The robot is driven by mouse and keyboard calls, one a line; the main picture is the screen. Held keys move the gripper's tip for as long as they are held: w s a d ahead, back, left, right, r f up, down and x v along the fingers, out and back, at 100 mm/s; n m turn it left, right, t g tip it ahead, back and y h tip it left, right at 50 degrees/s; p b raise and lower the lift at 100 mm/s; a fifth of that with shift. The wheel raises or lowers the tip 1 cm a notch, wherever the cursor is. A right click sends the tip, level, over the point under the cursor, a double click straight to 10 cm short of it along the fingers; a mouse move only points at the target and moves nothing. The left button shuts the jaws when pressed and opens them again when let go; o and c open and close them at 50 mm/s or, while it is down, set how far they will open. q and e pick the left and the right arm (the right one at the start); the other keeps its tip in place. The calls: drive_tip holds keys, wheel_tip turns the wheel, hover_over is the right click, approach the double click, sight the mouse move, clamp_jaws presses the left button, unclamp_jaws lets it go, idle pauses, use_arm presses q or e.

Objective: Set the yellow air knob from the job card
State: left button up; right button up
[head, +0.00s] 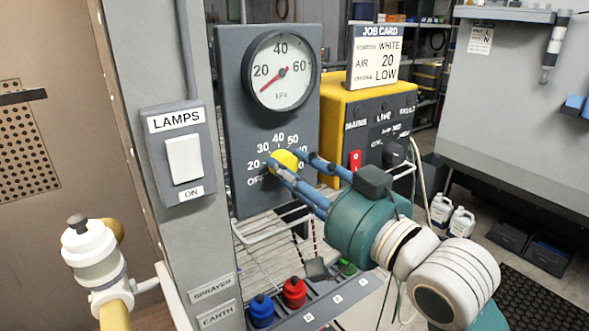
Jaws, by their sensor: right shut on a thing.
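The yellow air knob (284,160) sits on the grey panel (233,130), inside a printed dial running from OFF through 20, 30, 40 and 50. My right gripper (289,166) is shut on the knob, its blue fingers on either side. Which mark the knob points to cannot be told. The round kPa gauge (296,86) above has its red needle pointing down-left, below 20. The job card (374,57) reads WHITE, AIR 20 and LOW. My left gripper is not in view.
The yellow control box (331,130) with a red switch (355,160) stands right of the panel. A LAMPS switch (184,158) is on the post at left. A white and yellow sprayer (90,250) is at lower left. Blue (262,311) and red (294,292) capped items stand below.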

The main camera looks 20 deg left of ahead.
drive_tip(key=shift+a+f, duration=0.1)
drive_tip(key=shift+f, duration=0.15)
drive_tip(key=o, duration=1)
drive_tip(key=shift+o, duration=0.8)
drive_tip(key=shift+r, duration=0.15)
drive_tip(key=v, duration=0.7)
drive_tip(key=shift+s+d, duration=0.2)
drive_tip(key=shift+d, duration=0.05)
